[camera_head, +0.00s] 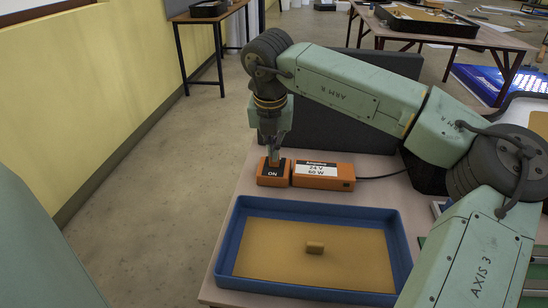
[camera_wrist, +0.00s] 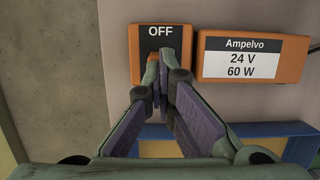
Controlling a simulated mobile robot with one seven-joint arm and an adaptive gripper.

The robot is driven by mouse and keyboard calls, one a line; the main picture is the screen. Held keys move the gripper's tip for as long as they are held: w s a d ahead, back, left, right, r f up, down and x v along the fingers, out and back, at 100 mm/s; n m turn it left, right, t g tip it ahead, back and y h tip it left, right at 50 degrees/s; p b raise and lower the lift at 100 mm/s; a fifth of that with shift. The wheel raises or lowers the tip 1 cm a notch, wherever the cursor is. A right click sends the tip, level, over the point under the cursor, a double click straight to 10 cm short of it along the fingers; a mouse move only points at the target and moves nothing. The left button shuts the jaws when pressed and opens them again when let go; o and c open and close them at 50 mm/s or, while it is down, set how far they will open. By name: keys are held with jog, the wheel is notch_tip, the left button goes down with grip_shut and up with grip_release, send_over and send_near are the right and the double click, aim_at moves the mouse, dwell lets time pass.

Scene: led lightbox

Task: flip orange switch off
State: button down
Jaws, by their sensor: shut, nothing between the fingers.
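The orange switch box (camera_head: 272,176) sits near the left edge of the table, with a black top plate marked ON on its near side in the head view. In the wrist view the switch box (camera_wrist: 138,66) shows the word OFF on its far part. A small orange lever (camera_wrist: 150,73) shows beside the fingertips. My gripper (camera_head: 272,160) is shut and points down right over the switch. In the wrist view its fingertips (camera_wrist: 163,75) are together, against or very close to the lever; I cannot tell whether they touch. The fingers hide the middle and near part of the switch.
An orange power supply (camera_head: 322,175) labelled 24 V 60 W sits just right of the switch, its cable running right. A blue tray (camera_head: 228,247) with a small tan block (camera_head: 315,247) lies in front. A dark grey panel (camera_head: 345,125) stands behind. The table edge is close on the left.

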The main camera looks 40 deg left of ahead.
notch_tip(320, 180, up, 7)
jog(key=p, duration=0.4)
jog(key=shift+f, duration=0.15)
dwell(0.6)
